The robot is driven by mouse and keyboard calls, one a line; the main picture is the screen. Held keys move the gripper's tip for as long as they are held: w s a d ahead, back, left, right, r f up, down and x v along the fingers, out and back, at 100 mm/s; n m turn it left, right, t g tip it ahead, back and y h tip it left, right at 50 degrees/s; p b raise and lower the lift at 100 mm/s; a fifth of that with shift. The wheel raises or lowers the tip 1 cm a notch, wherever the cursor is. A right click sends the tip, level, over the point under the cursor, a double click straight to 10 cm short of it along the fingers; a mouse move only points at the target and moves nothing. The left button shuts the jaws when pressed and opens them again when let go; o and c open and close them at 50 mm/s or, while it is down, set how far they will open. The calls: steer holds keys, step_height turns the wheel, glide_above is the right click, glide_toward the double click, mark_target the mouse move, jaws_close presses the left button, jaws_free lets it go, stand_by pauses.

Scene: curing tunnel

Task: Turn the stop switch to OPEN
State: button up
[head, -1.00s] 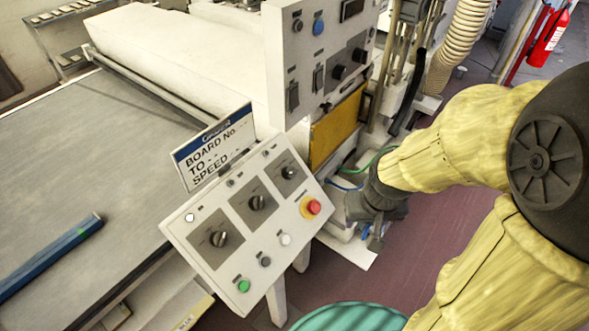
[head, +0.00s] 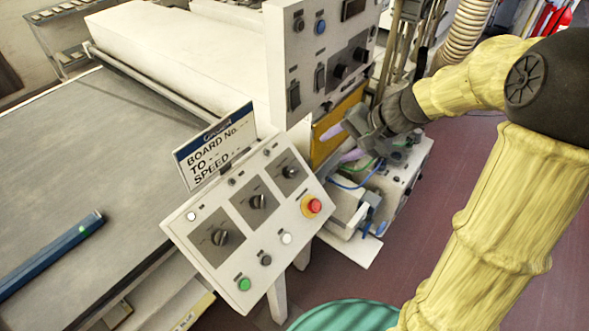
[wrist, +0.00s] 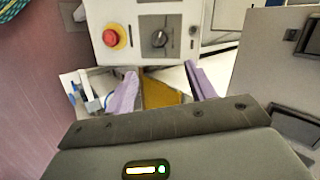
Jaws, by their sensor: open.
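The sloping white control panel (head: 188,219) carries three dark rotary switches on grey plates: a left one (head: 220,238), a middle one (head: 257,201) and a right one (head: 289,172). Their labels are too small to read, so I cannot tell which is the stop switch. A red button (head: 313,206) on a yellow base is near the right one. In the wrist view, the red button (wrist: 111,37) and one rotary switch (wrist: 159,38) lie beyond my fingertips. My gripper (head: 343,143) is open and empty, beyond the panel's right edge; its purple fingers also show in the wrist view (wrist: 161,72).
A taller white cabinet (head: 286,67) with switches stands behind the panel, with a yellow plate (head: 340,125) on it. A sign (head: 215,148) stands at the panel's back edge. A white box with hoses (head: 405,172) is below my gripper. The conveyor (head: 90,175) is left.

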steer(key=p, duration=0.2)
glide_toward(294, 170)
steer(key=x, duration=1)
steer(key=shift+d, duration=0.1)
steer(key=c, duration=1)
